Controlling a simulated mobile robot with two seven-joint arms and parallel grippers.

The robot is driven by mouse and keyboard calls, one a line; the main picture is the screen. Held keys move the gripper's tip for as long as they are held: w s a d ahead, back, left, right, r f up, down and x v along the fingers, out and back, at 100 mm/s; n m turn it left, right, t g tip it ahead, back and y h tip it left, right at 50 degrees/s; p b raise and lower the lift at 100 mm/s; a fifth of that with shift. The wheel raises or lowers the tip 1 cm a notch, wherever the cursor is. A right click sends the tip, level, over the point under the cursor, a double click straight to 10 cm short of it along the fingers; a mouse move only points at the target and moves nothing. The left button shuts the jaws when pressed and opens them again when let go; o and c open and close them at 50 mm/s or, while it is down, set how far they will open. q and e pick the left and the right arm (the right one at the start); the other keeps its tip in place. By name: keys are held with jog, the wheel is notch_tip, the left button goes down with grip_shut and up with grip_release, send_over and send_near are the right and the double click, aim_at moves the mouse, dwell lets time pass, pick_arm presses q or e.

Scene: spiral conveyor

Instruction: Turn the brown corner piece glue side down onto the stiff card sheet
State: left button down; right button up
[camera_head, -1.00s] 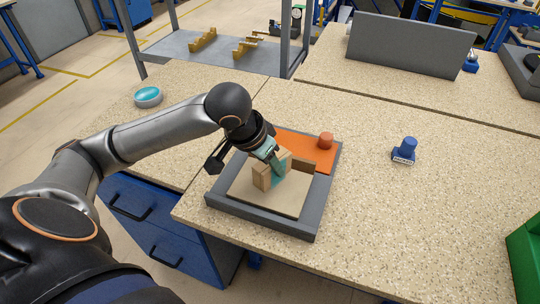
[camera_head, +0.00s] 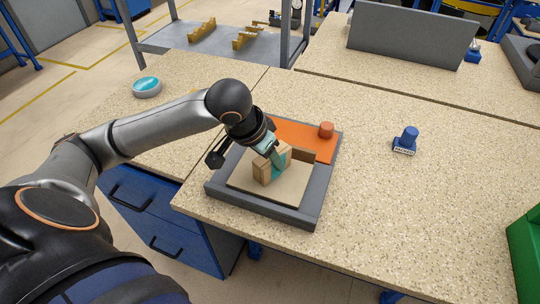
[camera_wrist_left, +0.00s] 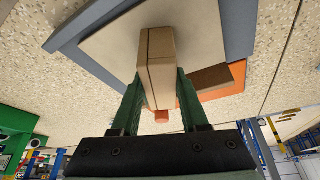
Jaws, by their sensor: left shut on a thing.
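My left gripper (camera_head: 277,162) is shut on the light-brown corner piece (camera_head: 262,172). In the left wrist view, the piece (camera_wrist_left: 156,65) stands between the two green fingers (camera_wrist_left: 157,100), with a dark line along its length. The piece is upright over the stiff card sheet (camera_head: 272,201), a pale tan sheet lying in a grey tray (camera_head: 327,180). I cannot tell whether the piece touches the card, and its glue side cannot be made out. The card also shows behind the piece in the left wrist view (camera_wrist_left: 105,45). My right gripper is out of view.
A darker brown block (camera_head: 304,157) lies at the card's far edge, beside an orange pad (camera_head: 296,133) with an orange-red knob (camera_head: 326,130). A blue stamp-like object (camera_head: 406,141) stands to the right. A teal-topped disc (camera_head: 147,86) lies far left. The bench right of the tray is mostly clear.

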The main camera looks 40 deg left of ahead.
pick_arm(q)
jog(key=shift+c, duration=1.7)
grip_release()
jog(key=p+v, duration=0.2)
jog(key=v, duration=1)
jog(key=shift+s+r, duration=0.15)
jog(key=shift+r, duration=0.1)
jog(key=shift+a, duration=0.1)
